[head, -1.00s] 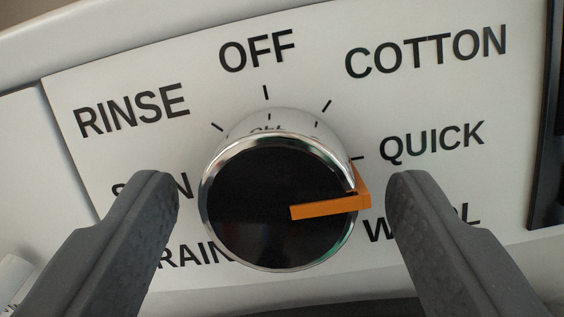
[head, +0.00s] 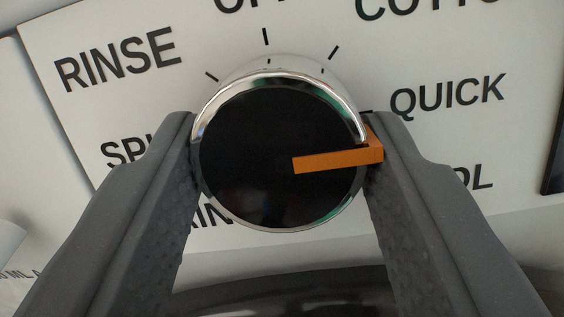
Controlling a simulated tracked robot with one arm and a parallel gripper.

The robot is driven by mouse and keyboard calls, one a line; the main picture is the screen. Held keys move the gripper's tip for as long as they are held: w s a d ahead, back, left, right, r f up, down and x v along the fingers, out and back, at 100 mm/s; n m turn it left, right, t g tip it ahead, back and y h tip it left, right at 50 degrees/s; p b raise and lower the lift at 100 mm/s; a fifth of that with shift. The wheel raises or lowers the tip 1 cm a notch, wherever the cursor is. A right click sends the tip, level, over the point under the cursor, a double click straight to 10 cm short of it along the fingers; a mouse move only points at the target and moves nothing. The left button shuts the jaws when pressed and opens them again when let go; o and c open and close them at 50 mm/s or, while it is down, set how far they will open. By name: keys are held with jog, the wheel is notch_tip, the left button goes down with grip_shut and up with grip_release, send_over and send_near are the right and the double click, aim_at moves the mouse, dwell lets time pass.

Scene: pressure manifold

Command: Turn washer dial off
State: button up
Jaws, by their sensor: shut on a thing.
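The washer dial (head: 265,190) is a round knob with a black face and a chrome rim, in the middle of the head view. Its orange pointer (head: 338,158) points right, toward the QUICK side of the panel. My gripper (head: 283,150) is shut on the dial, with one dark grey finger against its left side and the other against its right side by the pointer's outer end. The OFF label above the dial is cut by the top edge. My fingers hide parts of the SPIN label and the lower labels.
The white label panel (head: 110,115) surrounds the dial, with RINSE at left and QUICK at right. COTTON is cut off at the top right. A dark edge (head: 556,150) stands at the far right. A dark curved surface (head: 280,290) lies below the panel.

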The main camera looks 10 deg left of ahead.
jog(key=shift+s+a+n+p, duration=0.1)
jog(key=shift+n+p, duration=0.4)
jog(key=shift+p, duration=0.15)
jog(key=shift+n+y+p, duration=0.3)
jog(key=shift+p, duration=0.05)
jog(key=n+p, duration=0.1)
jog(key=p, duration=0.1)
jog(key=n+y+p, duration=0.1)
jog(key=n, duration=0.1)
jog(key=shift+d+r+n+p, duration=0.2)
jog(key=shift+n+p, duration=0.1)
jog(key=shift+p, duration=0.1)
jog(key=n+p, duration=0.1)
jog(key=n, duration=0.2)
jog(key=n+g+y+p, duration=0.1)
jog(key=n, duration=0.2)
jog(key=shift+y+p, duration=0.3)
jog(key=shift+p, duration=0.05)
jog(key=n+g, duration=0.1)
jog(key=n, duration=0.3)
jog(key=shift+y, duration=0.3)
jog(key=n+g+b, duration=0.1)
jog(key=n+b, duration=0.1)
jog(key=n, duration=0.2)
jog(key=shift+r+n, duration=0.1)
jog(key=shift+n, duration=0.2)
jog(key=shift+a, duration=0.1)
